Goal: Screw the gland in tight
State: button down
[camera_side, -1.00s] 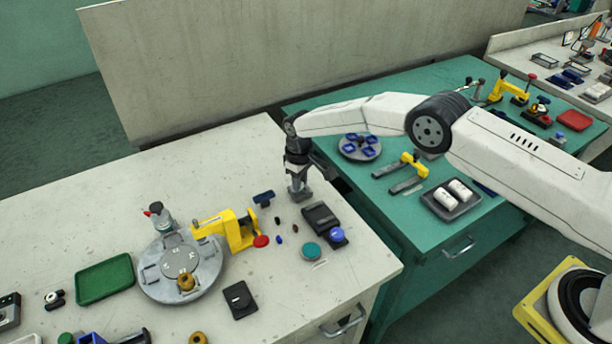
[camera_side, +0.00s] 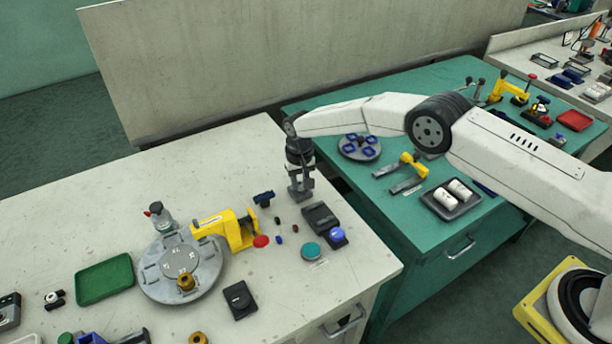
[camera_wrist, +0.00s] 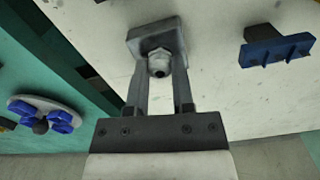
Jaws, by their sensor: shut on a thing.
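In the wrist view, the gland (camera_wrist: 159,63) is a pale grey hex fitting with a dark round opening. It sits at the face of a grey block (camera_wrist: 146,38), between the tips of my gripper (camera_wrist: 160,82). My gripper's two fingers are shut on the gland. In the side view, my gripper (camera_side: 301,186) points down close above the white table, with the grey block (camera_side: 301,196) at its tips. The gland is too small to make out there, and its thread is hidden.
A dark blue part (camera_side: 264,198) lies left of my gripper, and a dark box (camera_side: 320,217) stands at its right. A yellow clamp (camera_side: 232,231) and a round grey plate (camera_side: 160,285) stand further left. The table behind my gripper is clear.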

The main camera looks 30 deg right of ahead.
aim_at(301, 183)
dwell(0.4)
jog(key=shift+m, duration=3.5)
jog(key=c, duration=0.7)
grip_release()
jog(key=shift+o, duration=0.2)
jog(key=shift+r, duration=2.25)
jog(key=shift+d+r, duration=0.1)
jog(key=shift+r, duration=0.05)
